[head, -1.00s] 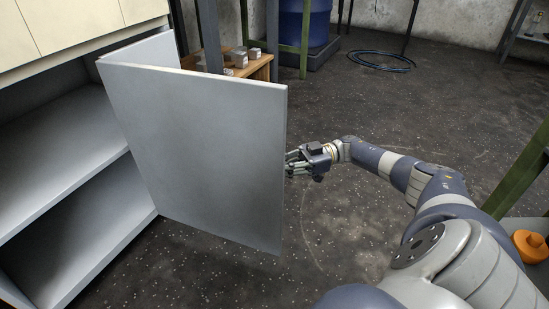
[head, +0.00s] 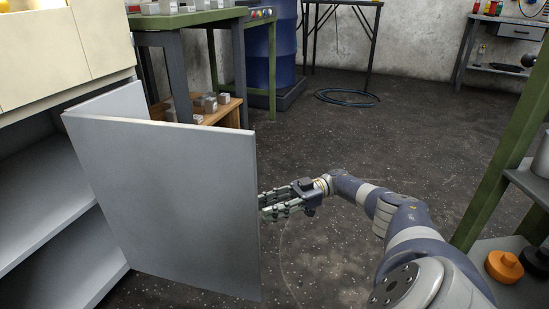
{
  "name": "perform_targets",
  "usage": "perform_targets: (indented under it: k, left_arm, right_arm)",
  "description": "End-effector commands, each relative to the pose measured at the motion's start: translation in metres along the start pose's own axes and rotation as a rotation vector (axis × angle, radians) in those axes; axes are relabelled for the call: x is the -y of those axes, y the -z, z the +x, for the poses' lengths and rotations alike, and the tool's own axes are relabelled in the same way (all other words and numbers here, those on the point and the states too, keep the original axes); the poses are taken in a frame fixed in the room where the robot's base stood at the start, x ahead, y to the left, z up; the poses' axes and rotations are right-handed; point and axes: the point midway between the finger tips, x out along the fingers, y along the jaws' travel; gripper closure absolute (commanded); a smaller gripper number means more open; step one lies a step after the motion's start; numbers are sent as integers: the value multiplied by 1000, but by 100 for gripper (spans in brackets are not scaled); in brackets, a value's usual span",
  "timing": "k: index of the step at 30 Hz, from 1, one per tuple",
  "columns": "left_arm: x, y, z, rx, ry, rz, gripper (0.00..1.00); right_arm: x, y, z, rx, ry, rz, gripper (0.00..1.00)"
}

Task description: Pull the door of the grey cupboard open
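The grey cupboard (head: 45,205) stands at the left with its front open and shelves visible inside. Its grey door (head: 165,205) is swung wide open and stands out into the room, broad face toward me. My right gripper (head: 264,206) is at the door's free edge, on its right side. Its two fingers point left and look apart, with nothing visible between them. The tips meet the door edge in the picture; I cannot tell whether they touch it or sit partly behind it. My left gripper is not in view.
A green-framed table (head: 195,18) and a low wooden shelf with grey blocks stand behind the door. A blue drum (head: 280,45) is farther back. A green-legged rack (head: 490,180) with an orange knob-like object (head: 504,266) is at the right. The middle floor is clear.

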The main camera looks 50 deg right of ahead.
Motion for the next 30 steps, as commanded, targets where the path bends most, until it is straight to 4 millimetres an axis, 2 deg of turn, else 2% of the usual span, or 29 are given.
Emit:
perform_targets:
  k: [10,30]
  left_arm:
    - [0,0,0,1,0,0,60]
    - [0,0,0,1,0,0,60]
  right_arm:
    - [0,0,-21,0,-1,0,67]
    - [1,0,-22,0,0,1,67]
